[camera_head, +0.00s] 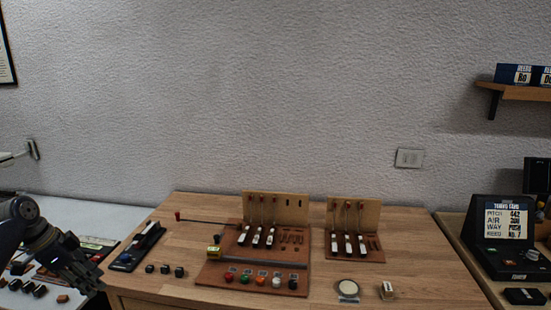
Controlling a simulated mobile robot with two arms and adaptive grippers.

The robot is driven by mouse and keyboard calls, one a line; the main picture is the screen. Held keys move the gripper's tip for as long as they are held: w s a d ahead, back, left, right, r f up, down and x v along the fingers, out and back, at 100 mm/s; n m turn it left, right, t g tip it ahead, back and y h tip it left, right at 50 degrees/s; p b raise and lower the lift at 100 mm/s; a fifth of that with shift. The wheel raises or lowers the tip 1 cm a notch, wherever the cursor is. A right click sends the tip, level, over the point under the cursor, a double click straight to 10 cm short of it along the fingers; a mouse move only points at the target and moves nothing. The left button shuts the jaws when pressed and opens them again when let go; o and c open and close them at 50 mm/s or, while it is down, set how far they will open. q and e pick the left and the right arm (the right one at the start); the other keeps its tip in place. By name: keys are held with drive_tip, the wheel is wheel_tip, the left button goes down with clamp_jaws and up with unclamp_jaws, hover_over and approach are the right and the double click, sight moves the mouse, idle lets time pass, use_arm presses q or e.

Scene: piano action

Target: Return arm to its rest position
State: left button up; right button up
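My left arm comes in at the lower left, and its dark gripper (84,274) hangs in front of the white side table, left of the wooden table. It is small and dark here, and I cannot tell whether its fingers are open or shut. I see nothing clearly held in it. My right gripper is not in view. The larger brown board (232,272) on the wooden table has an upright panel, several white-tipped pieces and a row of coloured knobs. A smaller board (372,255) with similar pieces stands to its right.
On the wooden table (435,272) lie a dark tray (137,248), several small black blocks (164,269), a round disc (348,287) and a small pale block (387,291). A black display device (505,225) stands at the right. The table's right part is clear.

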use_arm(q)
wheel_tip(320, 180, down, 19)
drive_tip(key=d+n+y, duration=0.2)
drive_tip(key=n, duration=0.1)
drive_tip(key=s+d+f+n, duration=0.1)
drive_tip(key=s+f, duration=0.3)
drive_tip(key=f, duration=0.3)
drive_tip(key=s+d+f+n+g+y, duration=0.1)
drive_tip(key=s+f, duration=0.2)
drive_tip(key=f, duration=0.4)
drive_tip(key=s+d+f+n, duration=0.1)
drive_tip(key=s+f, duration=0.3)
drive_tip(key=f, duration=0.4)
drive_tip(key=s+d+f, duration=0.5)
drive_tip(key=s+f, duration=0.1)
drive_tip(key=s, duration=0.7)
drive_tip(key=s+d+f+n, duration=0.1)
drive_tip(key=s+d+f, duration=0.5)
drive_tip(key=s, duration=0.8)
drive_tip(key=s+d+f+n, duration=0.1)
drive_tip(key=s+d+f, duration=0.5)
drive_tip(key=s, duration=0.8)
wheel_tip(320, 180, down, 2)
drive_tip(key=shift+s+d+g, duration=0.15)
drive_tip(key=shift+s+g, duration=0.05)
drive_tip(key=shift+g, duration=0.2)
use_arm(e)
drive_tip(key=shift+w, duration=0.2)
